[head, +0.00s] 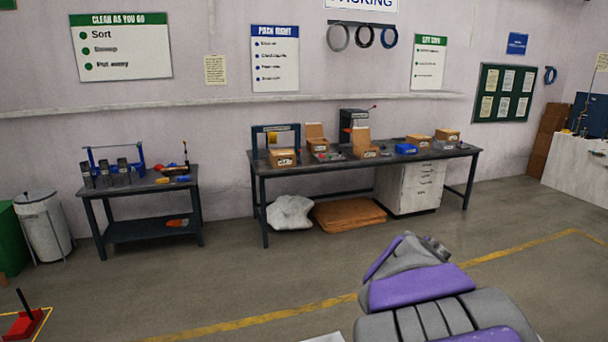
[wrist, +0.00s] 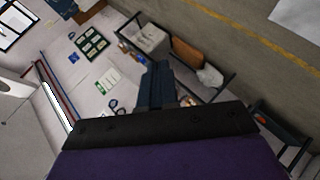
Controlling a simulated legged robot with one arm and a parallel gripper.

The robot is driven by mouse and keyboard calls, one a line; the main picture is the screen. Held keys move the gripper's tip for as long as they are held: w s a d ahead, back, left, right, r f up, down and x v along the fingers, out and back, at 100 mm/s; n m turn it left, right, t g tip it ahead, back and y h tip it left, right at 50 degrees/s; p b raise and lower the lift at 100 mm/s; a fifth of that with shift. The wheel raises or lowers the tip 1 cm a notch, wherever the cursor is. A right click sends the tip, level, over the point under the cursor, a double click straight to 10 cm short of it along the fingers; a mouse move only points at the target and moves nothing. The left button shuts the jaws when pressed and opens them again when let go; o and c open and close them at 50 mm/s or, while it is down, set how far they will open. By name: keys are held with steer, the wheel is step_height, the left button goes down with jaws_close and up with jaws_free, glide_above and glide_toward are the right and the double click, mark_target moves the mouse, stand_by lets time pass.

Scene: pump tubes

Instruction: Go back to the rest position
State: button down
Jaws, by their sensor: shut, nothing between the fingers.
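My gripper (wrist: 160,78) shows in the wrist view as dark fingers pressed together, with a black plate and purple housing below. It is shut and empty. The view behind it is tilted, nearly upside down, and nothing touches the fingers. In the head view, my own purple and grey body or arm fills the lower right; the fingertips cannot be made out there. The long workbench (head: 350,168) stands against the wall, well apart from me. It also shows tilted behind the fingers in the wrist view (wrist: 206,95).
A smaller table (head: 140,187) with dark cups stands to the left of the workbench. A grey bin (head: 44,226) stands at the far left, and a red-based object (head: 22,324) lies on the floor. A white cabinet (head: 578,168) is at the right. The floor (head: 300,280) between is clear.

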steer(key=s+d+f+m+g, duration=0.25)
steer(key=s+f+g, duration=0.2)
steer(key=s, duration=0.65)
steer(key=s+a+f+m+g+y, duration=0.1)
steer(key=s+a+f+g+y, duration=0.1)
steer(key=s, duration=0.6)
steer(key=s+a+f+m+g+y, duration=0.1)
steer(key=s+a+f, duration=0.3)
steer(key=s, duration=0.5)
steer(key=s+a+f+m+g+y, duration=0.1)
steer(key=s+a+f+g+y, duration=0.2)
steer(key=s+a, duration=0.3)
steer(key=s+f+g, duration=0.1)
steer(key=s, duration=0.1)
steer(key=shift+s+a+m+y, duration=0.3)
steer(key=shift+m, duration=0.05)
steer(key=shift+a+f, duration=0.1)
steer(key=shift+a, duration=0.1)
